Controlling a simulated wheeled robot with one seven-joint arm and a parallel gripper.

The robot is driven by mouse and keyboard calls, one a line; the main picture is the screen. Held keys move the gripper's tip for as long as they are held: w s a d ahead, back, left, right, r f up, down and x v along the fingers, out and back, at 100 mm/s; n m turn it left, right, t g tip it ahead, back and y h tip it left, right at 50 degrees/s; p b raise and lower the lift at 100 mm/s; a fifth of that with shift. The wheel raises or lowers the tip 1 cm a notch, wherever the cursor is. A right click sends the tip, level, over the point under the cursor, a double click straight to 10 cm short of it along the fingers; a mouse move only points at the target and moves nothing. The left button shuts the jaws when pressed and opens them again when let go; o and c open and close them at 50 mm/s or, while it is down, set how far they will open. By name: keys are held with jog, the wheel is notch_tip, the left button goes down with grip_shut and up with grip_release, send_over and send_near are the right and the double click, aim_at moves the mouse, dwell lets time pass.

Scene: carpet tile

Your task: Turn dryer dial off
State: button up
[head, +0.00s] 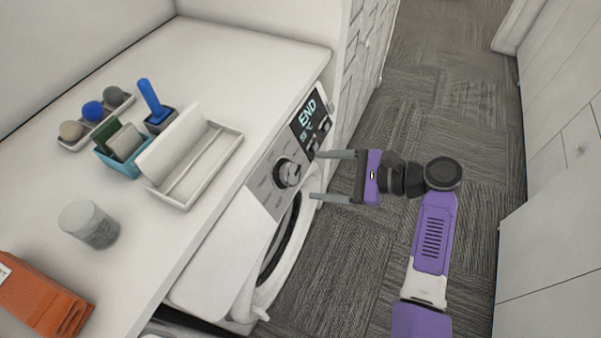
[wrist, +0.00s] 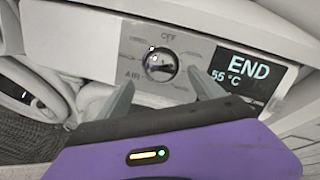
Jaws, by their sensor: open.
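The dryer dial (head: 287,174) is a round silver knob on the grey control panel of the white dryer (head: 215,262), under the counter. It also shows in the wrist view (wrist: 161,64), with "OFF" printed above it and "AIR" at its lower left. The dial's exact pointer direction is too small to tell. My gripper (head: 316,176) is open and empty, with its two grey fingers pointing left at the panel. In the wrist view the fingertips (wrist: 160,82) lie on either side of the dial's lower part. I cannot tell whether they touch it.
The display (head: 309,117) beside the dial reads END and 55 °C. White cabinets (head: 560,190) stand at right; carpeted floor lies between.

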aim_at(296, 174)
jog(key=x, duration=0.7)
jog(key=shift+a, duration=0.1)
jog(key=c, duration=1.4)
